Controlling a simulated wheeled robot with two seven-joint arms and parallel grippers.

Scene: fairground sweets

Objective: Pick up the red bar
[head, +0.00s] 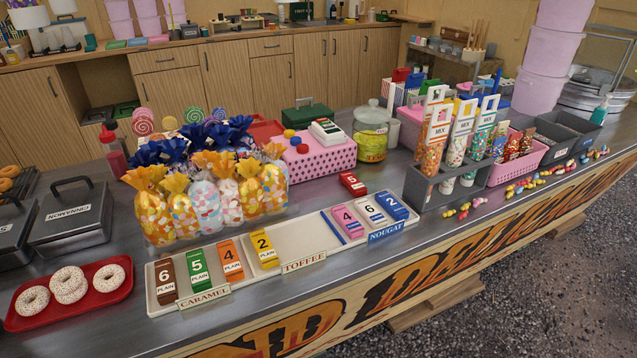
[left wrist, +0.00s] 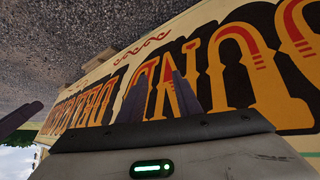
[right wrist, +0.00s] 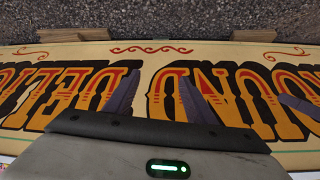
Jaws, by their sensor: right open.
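The red bar (head: 353,184), marked 5, lies on the metal counter just behind the long white tray (head: 300,238) in the head view. Nothing covers it. Pink, white and blue bars stand at the right near NOUGAT. The middle part by TOFFEE is mostly bare. My left gripper (left wrist: 160,95) is open and empty in front of the painted counter front. My right gripper (right wrist: 157,95) is open and empty there too. Neither gripper shows in the head view.
Bagged sweets (head: 210,195) stand left of the red bar. A grey rack (head: 430,190) with sweet-filled tubes stands to the right. A red doughnut tray (head: 100,300) is at front left.

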